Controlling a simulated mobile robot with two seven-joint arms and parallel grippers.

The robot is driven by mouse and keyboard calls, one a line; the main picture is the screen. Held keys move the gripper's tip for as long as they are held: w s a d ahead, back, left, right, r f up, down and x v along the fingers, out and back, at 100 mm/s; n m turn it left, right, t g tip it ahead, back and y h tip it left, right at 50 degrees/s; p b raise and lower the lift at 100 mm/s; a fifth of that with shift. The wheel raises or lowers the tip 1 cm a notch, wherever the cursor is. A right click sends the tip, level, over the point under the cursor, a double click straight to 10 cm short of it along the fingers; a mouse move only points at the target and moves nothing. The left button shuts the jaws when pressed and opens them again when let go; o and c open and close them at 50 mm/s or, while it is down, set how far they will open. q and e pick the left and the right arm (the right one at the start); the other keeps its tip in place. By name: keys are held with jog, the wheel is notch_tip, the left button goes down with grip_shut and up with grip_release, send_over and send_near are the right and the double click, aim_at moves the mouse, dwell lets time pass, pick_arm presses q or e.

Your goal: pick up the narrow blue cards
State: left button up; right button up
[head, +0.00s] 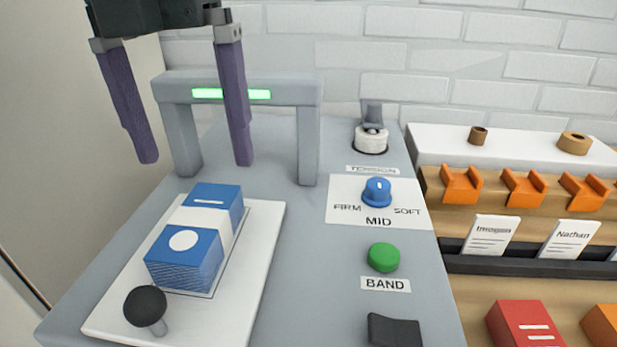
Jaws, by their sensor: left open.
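The narrow blue cards (182,258) lie as a stack on a white sliding plate (255,255) at the left of the grey machine. A white band (202,222) runs across the middle of the stack. A white dot marks the near end of its top, and a short white line the far end. My left gripper (196,162) is open, with two purple fingers pointing down. It hangs above and beyond the stack, in front of the machine's arch, and holds nothing. My right gripper is not in view.
A grey arch (310,130) with a lit green bar stands behind the plate. A black knob (146,306) rises from the plate's near end. A blue dial (377,191) points about MID; a green button (383,257) is below. Orange holders (461,184) and a red block (524,322) are at right.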

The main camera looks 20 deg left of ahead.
pick_arm(q)
send_over(198, 217)
jog(key=shift+y, duration=0.3)
jog(key=f, duration=0.4)
jog(key=shift+w+d+f, duration=0.1)
jog(key=shift+d, duration=0.15)
jog(key=f, duration=0.5)
jog(key=shift+a+f, duration=0.25)
jog(key=shift+f, duration=0.15)
jog(key=shift+c, duration=0.4)
grip_shut()
jog(key=shift+r, duration=0.1)
